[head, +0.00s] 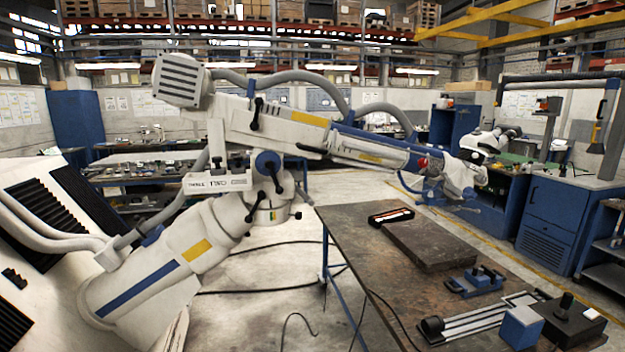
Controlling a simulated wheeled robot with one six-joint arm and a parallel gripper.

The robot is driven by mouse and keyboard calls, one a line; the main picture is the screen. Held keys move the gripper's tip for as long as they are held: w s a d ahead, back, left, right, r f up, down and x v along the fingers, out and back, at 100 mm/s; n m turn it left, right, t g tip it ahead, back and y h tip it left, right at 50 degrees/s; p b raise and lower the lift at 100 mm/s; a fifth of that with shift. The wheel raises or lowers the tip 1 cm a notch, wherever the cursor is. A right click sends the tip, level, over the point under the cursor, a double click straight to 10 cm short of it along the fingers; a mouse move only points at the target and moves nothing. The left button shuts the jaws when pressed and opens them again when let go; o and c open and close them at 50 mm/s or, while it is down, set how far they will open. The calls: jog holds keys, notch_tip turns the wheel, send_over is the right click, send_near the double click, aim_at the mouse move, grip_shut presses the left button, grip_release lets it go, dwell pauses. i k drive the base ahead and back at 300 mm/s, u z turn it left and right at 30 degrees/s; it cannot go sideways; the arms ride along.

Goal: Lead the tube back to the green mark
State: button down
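A large white jointed arm with blue and yellow stripes fills the left and middle of the head view. Its upper section, a long tube-like beam (300,122), slopes gently down to the right over the table. A grey box (182,80) caps its left end, and a pale, crumpled-looking head (455,176) is at its right end. Grey hoses (285,78) run along the top. I cannot tell which part is the tube. I cannot make out my gripper.
A worn dark table (350,228) stands right of centre, with a thick plate (433,246), a blue clamp (474,282) and a railed fixture (490,318) on it. Blue cabinets (553,212) stand at the right. Dark cables (265,291) lie on the open floor.

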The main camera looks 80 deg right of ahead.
aim_at(182, 81)
jog(key=z, duration=3.05)
jog(key=i, duration=1.3)
jog(key=u, duration=2)
jog(key=i, duration=0.5)
